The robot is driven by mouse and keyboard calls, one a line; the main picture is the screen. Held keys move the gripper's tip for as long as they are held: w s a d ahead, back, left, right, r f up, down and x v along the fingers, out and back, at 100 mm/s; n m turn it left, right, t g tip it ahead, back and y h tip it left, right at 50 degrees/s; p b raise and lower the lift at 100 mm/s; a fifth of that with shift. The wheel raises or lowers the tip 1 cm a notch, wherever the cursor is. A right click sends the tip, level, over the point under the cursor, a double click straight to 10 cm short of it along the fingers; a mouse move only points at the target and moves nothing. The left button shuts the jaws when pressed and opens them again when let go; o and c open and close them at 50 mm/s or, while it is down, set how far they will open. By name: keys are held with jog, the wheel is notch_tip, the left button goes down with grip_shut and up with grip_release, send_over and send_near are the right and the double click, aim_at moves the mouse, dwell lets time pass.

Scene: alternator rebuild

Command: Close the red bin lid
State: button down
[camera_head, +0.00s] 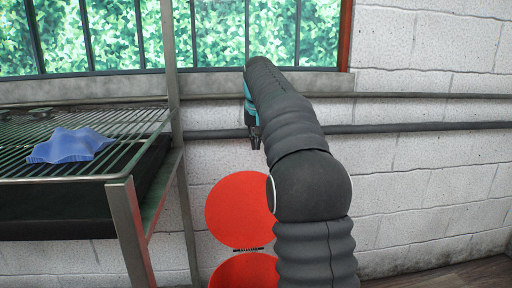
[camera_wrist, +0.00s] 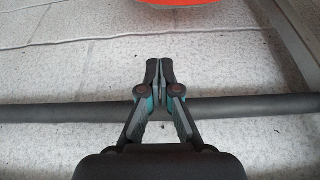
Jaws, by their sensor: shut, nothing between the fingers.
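The red bin lid (camera_head: 239,209) stands upright and open against the white block wall, behind my arm in the head view. The red bin (camera_head: 243,272) is below it, joined at a small dark hinge, and the bottom of the picture cuts it off. My gripper (camera_head: 255,143) is shut and empty, above the lid and apart from it, near the wall pipes. In the wrist view my gripper (camera_wrist: 160,64) shows its fingertips together. A red edge (camera_wrist: 182,2) shows at the top there, beyond the fingertips. My arm hides the right part of the lid and bin.
A metal rack (camera_head: 125,190) with a wire shelf stands at the left, with a blue cloth (camera_head: 68,145) on it. Dark pipes (camera_head: 400,127) run along the wall. A window is above. The wall at right is clear.

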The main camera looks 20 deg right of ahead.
jog(key=a+b+x, duration=0.1)
jog(key=b+x, duration=0.1)
jog(key=x, duration=0.6)
jog(key=s+b, duration=0.1)
jog(key=s, duration=0.3)
jog(key=shift+a, duration=0.1)
jog(key=shift+s+a+r, duration=0.1)
